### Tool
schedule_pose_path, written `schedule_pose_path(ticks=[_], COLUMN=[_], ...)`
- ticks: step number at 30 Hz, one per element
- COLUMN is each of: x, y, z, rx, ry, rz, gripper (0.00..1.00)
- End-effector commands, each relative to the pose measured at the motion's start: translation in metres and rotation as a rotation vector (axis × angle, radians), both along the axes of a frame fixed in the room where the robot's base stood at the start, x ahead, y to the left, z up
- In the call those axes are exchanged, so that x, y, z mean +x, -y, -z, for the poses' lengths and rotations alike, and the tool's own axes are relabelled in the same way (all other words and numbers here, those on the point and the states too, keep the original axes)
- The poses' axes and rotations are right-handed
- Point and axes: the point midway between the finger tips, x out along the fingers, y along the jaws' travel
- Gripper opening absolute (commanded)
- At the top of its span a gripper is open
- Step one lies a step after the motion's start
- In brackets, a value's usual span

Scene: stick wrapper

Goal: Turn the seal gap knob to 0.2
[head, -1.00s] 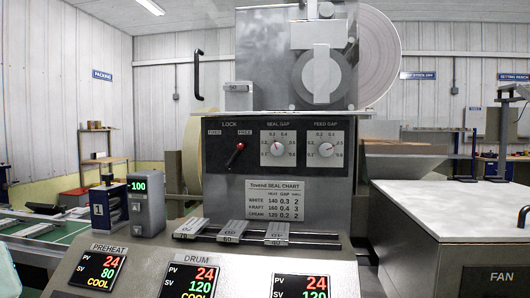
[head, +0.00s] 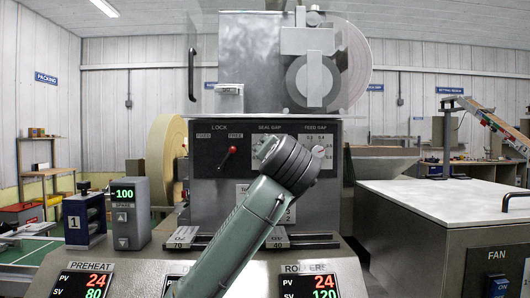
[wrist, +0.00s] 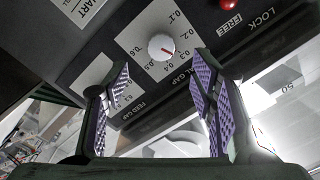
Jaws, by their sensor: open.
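The seal gap knob (wrist: 161,47) is a white round dial with a red mark, on a white scale running from 0.1 to 0.6. It shows upside down in the wrist view. Its red mark appears to point around 0.3 to 0.4. My gripper (wrist: 160,88) is open, with purple-padded fingers on either side of the view. The knob lies beyond the fingertips, roughly centred between them, and nothing is held.
The red lock lever (head: 231,150) stands left of the seal gap, toward FREE. The feed gap knob (head: 318,151) is close on the right. A machine housing (head: 278,62) with a roll rises above the panel. The sliding blocks' rail (head: 315,241) runs below. A fan cabinet (head: 450,205) stands right.

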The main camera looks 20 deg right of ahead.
Motion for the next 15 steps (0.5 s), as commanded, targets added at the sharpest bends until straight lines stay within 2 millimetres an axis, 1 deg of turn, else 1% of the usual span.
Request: schedule_pose_path(ticks=[1, 3, 9, 12, 15], x=[0.010, 0.023, 0.059, 0.071, 0.079], y=[0.001, 0.005, 0.014, 0.017, 0.020], z=[-0.002, -0.004, -0.003, -0.003, -0.002], rx=[0.001, 0.001, -0.001, -0.002, -0.001], ry=[-0.003, -0.002, 0.000, 0.001, 0.002], rz=[-0.003, -0.003, -0.002, -0.002, -0.001], gripper=[0.51, 0.51, 0.51, 0.51, 0.51])
